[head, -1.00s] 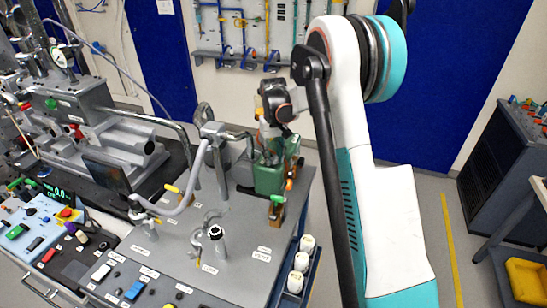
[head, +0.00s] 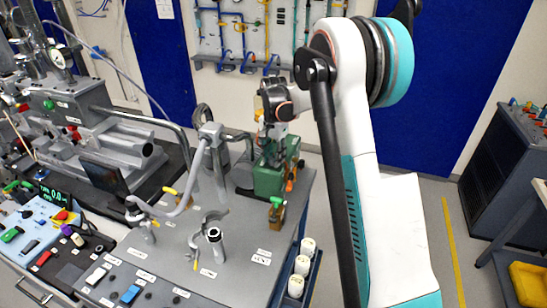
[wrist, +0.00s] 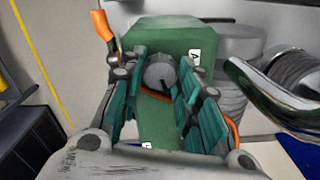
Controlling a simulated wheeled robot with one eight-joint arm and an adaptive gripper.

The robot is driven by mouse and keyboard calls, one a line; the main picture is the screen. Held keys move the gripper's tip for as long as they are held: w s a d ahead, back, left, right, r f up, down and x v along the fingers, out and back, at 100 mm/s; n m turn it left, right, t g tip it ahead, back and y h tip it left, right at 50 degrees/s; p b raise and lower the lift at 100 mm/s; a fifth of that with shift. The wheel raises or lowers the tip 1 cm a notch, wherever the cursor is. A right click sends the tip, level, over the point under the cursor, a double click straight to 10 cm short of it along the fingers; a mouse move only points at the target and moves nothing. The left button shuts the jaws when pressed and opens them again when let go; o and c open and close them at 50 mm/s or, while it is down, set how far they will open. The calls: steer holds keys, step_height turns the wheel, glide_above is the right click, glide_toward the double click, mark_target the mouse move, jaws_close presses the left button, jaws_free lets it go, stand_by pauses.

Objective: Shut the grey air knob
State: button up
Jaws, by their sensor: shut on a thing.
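The grey air knob (wrist: 160,74) is a round cap on the green housing (wrist: 176,36), seen in the wrist view. My gripper (wrist: 158,88) has its teal fingers on either side of the knob and is shut on it. The housing also shows in the head view (head: 268,181), at the back right of the grey bench. There my gripper (head: 277,140) reaches down over the housing from behind, and the knob is hidden. I cannot tell how far the knob is turned.
An orange-handled part (wrist: 103,25) stands left of the fingers. A shiny curved metal pipe (wrist: 262,92) is close on the right. A small brass valve with a green handle (head: 277,210) stands in front of the housing. White bottles (head: 302,265) hang at the bench's right edge.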

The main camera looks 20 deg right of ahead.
steer(key=shift+w+d+r+m, duration=0.1)
steer(key=shift+m, duration=1.6)
steer(key=o, duration=1.1)
steer(key=shift+c, duration=0.2)
step_height(320, 180, up, 12)
